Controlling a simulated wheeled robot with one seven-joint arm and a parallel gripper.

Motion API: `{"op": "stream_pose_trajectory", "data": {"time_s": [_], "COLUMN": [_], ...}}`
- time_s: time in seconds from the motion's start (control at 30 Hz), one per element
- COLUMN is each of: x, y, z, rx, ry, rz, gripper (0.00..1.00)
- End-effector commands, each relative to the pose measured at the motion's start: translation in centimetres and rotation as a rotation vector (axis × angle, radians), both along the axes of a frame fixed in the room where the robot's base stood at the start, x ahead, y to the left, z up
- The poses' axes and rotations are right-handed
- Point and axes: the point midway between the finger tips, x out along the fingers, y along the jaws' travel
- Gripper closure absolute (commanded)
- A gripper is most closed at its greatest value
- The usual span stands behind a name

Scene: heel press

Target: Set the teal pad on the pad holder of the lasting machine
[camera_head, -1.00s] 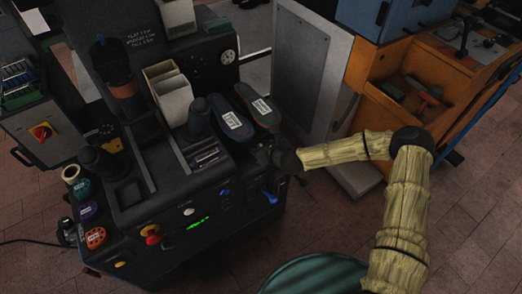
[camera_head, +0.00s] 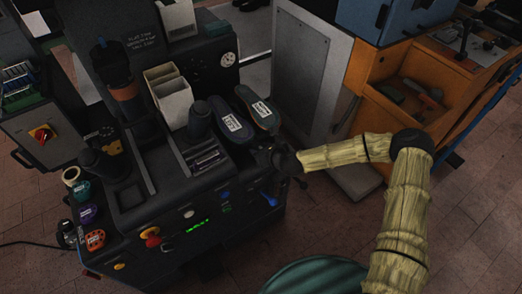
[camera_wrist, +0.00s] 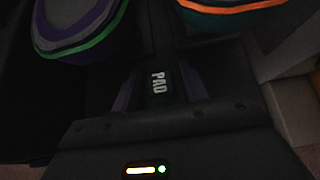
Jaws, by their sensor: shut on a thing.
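The lasting machine (camera_head: 110,215) is a dark bench with posts, dials and a front panel. My gripper (camera_head: 284,160) is a dark shape at its right side, beside two labelled shoe shapes. In the wrist view my gripper (camera_wrist: 160,88) is shut on the teal pad (camera_wrist: 157,85), a very dark block with the white word PAD, gripped between two purplish fingers. I cannot make out the pad in the head view. I cannot clearly tell the pad holder from the other dark parts.
The shoe shapes (camera_head: 236,124) and (camera_head: 262,112) lie near my gripper; their coloured rims fill the top of the wrist view. White bins (camera_head: 173,100) stand behind. A grey panel (camera_head: 310,70) and an orange bench (camera_head: 420,75) stand right.

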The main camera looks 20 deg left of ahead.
Motion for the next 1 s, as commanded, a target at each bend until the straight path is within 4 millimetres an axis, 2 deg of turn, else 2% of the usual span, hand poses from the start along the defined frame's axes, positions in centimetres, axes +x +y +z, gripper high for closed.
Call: {"op": "stream_pose_trajectory", "data": {"time_s": [0.17,0.33,0.4,0.57,0.8,1.0], "x": [0.1,0.0,-1.1,-3.6,-7.9,-10.6], "y": [0.0,-0.1,-1.4,-4.3,-9.4,-12.5], "z": [1.4,4.0,3.4,3.5,3.5,3.5], "rx": [0.000,0.001,0.001,0.001,0.002,0.002], "ry": [-0.003,-0.002,0.005,0.004,0.004,0.002], "rz": [0.000,-0.001,-0.001,-0.001,-0.002,-0.002], "gripper": [0.95,0.95,0.95,0.95,0.95,0.95]}}
